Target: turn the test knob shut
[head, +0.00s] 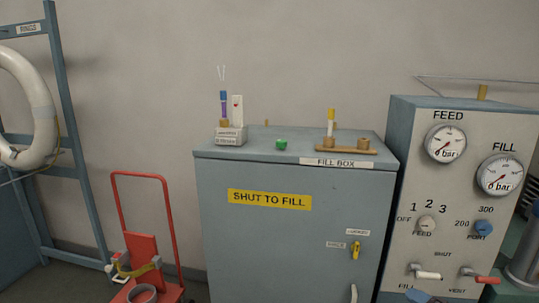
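I cannot find a knob that I can read as "test". The grey panel (404,170) at the right bears a pale FEED knob (426,223) and a blue PORT knob (482,228). Two gauges, FEED (446,143) and FILL (500,175), sit above, both marked 0 bar. Neither of my grippers is in view.
A fill box (230,245) stands in the middle, with a yellow latch (355,249) on its door. A green item (282,144) and a wooden rack (345,150) are on top. A red trolley (168,235) stands left, near a blue rack (60,100).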

